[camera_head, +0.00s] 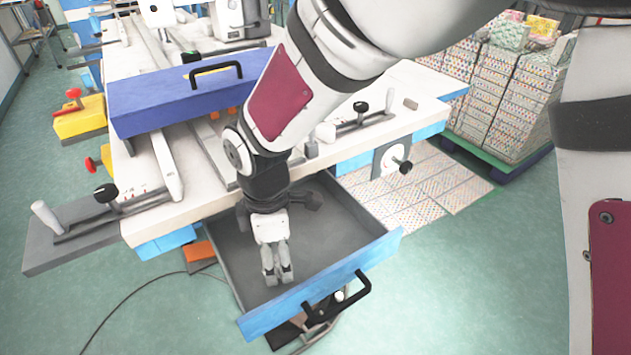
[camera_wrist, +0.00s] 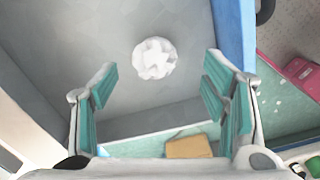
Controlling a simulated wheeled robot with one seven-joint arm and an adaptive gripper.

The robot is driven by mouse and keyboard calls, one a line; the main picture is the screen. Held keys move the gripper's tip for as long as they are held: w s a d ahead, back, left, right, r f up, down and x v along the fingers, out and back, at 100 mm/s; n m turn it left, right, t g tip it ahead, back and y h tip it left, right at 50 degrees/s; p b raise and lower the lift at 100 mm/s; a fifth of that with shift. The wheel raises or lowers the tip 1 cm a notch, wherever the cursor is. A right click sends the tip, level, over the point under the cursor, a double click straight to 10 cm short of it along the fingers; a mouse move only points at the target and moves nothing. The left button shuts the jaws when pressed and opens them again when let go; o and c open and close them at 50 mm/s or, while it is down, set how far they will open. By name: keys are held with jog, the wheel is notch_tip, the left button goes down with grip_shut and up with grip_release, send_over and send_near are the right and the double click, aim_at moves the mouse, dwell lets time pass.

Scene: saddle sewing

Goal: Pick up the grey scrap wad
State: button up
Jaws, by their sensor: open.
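A crumpled, pale grey-white scrap wad (camera_wrist: 155,58) lies on the grey floor of the open drawer (camera_head: 335,235), seen in the wrist view. In the head view I cannot make the wad out; my arm and gripper may hide it. My gripper (camera_head: 278,278) points down over the drawer, toward its front part. In the wrist view my gripper (camera_wrist: 160,85) is open, its two teal-padded fingers wide apart with nothing between them. The wad appears beyond the fingertips, roughly centred between them.
The drawer's blue front (camera_head: 320,290) with its black handle (camera_head: 337,303) and its side walls stand around my gripper. Stacked patterned boxes (camera_head: 505,90) stand at right.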

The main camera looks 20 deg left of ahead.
jog(key=f, duration=0.3)
jog(key=f+b, duration=0.1)
jog(key=f, duration=0.1)
jog(key=shift+w+a, duration=0.15)
jog(key=shift+a, duration=0.2)
jog(key=shift+r, duration=0.1)
jog(key=c, duration=0.8)
jog(key=shift+c, duration=0.2)
